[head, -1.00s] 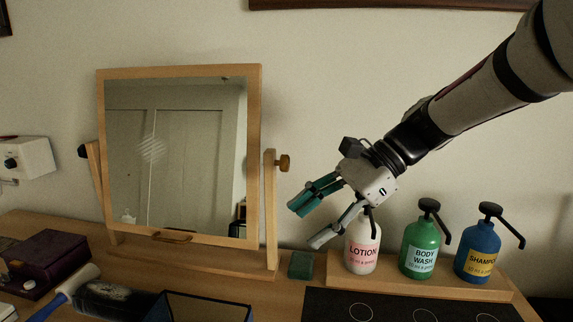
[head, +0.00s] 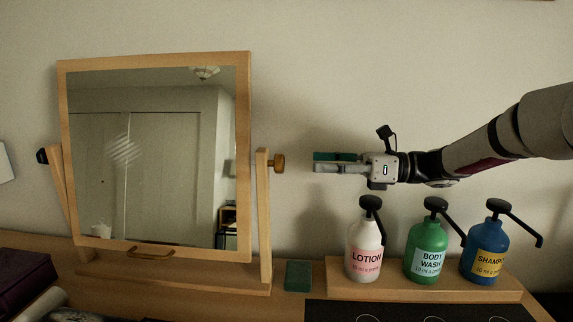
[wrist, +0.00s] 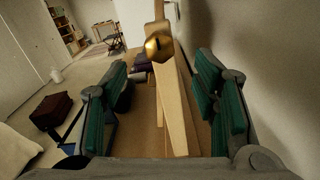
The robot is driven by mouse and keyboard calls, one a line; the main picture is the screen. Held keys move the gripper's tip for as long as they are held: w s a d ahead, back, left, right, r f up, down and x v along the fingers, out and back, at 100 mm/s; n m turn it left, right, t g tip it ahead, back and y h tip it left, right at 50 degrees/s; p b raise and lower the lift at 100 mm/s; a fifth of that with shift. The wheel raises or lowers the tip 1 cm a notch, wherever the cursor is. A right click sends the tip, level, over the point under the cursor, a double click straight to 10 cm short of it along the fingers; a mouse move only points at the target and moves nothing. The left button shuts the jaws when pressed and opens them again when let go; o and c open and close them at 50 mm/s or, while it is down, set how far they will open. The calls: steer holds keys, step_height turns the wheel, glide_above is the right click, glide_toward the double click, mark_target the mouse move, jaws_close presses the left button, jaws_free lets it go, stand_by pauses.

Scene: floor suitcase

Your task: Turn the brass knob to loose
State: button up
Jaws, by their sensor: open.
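The brass knob (head: 278,163) sits on the right post (head: 264,215) of the tilting mirror's wooden stand. In the wrist view the knob (wrist: 160,47) is a faceted brass piece at the top of the post, ahead of and between my fingers, slightly above them in the picture. My gripper (head: 316,162) is open and empty. It points left at about the knob's height, with a gap between its fingertips and the knob. The fingers have green pads, which also show on both sides in the wrist view (wrist: 165,95). The mirror (head: 160,150) is tilted in its frame.
Below my arm, bottles of lotion (head: 365,250), body wash (head: 427,253) and shampoo (head: 486,255) with black pumps stand on a wooden riser (head: 335,272). A small green block (head: 298,275) lies beside the stand. The wall is close behind.

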mark_target(279, 163)
steer(key=a, duration=0.8)
steer(key=shift+a, duration=0.3)
steer(key=shift+w, duration=0.1)
steer(key=c, duration=1.2)
